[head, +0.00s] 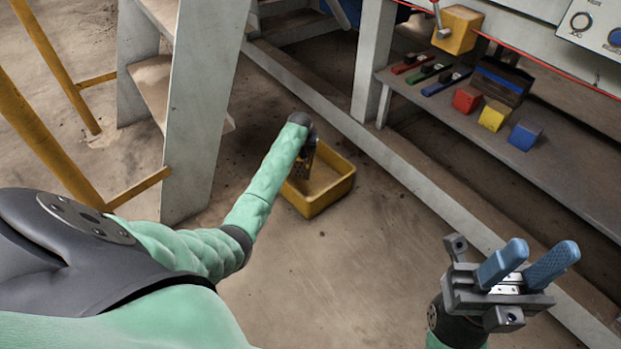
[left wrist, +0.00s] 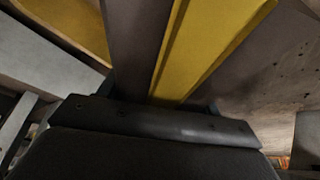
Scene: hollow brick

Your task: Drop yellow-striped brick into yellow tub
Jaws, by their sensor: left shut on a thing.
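The yellow tub (head: 336,191) stands on the floor in the middle of the head view. My left arm reaches down to its back left side. My left gripper (head: 304,160) appears over the tub there, mostly hidden by its own wrist. It is shut on the yellow-striped brick (left wrist: 205,45), whose dark and yellow faces fill the upper middle of the left wrist view. A yellow surface at that view's upper left looks like the tub (left wrist: 78,22). The brick's height over the tub is hard to tell. My right gripper (head: 526,264) is open and empty, its blue fingers apart, at lower right.
A grey workbench shelf (head: 590,180) at the right holds red, yellow and blue blocks (head: 495,115) and several coloured tools. A grey step frame (head: 200,100) and yellow rails (head: 45,140) stand at the left. The floor in front of the tub is clear.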

